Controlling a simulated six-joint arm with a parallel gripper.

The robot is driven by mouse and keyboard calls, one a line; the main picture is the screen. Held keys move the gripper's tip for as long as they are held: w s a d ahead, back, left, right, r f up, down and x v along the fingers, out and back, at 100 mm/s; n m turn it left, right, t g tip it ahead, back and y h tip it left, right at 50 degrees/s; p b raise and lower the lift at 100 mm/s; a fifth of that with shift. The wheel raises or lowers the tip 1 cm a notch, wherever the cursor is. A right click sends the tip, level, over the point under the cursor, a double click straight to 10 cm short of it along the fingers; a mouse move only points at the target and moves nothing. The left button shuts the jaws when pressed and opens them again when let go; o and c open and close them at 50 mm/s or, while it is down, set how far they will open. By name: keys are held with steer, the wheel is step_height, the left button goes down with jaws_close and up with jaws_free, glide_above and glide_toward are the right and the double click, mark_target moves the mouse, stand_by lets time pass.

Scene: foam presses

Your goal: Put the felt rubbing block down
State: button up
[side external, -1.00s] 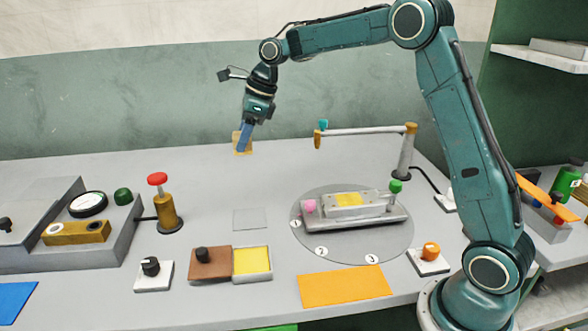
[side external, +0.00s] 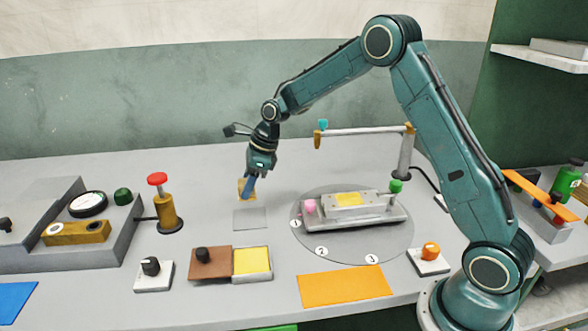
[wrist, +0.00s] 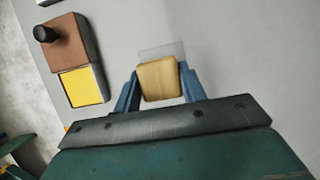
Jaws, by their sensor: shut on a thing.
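The felt rubbing block is a tan, wood-coloured block (wrist: 158,81) held between the two blue fingers of my gripper (wrist: 157,90) in the wrist view. In the side view the block (side external: 241,189) shows partly behind the fingers of my gripper (side external: 248,188). My gripper is shut on it and points down. The block is above the table, just behind a thin grey square outline (side external: 250,219) on the tabletop. In the wrist view this pale square (wrist: 163,51) is partly hidden by the block. The block's underside is hidden.
A brown block with a black knob (side external: 211,264) and a yellow pad in a tray (side external: 252,262) sit in front of the square. A round turntable (side external: 375,251) with a fixture is to the right. A red-topped post (side external: 168,210) stands to the left.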

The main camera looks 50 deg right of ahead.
steer(key=shift+f, duration=3.45)
steer(key=shift+f, duration=0.1)
steer(key=o, duration=0.9)
steer(key=shift+o, duration=0.2)
steer(key=v, duration=1.2)
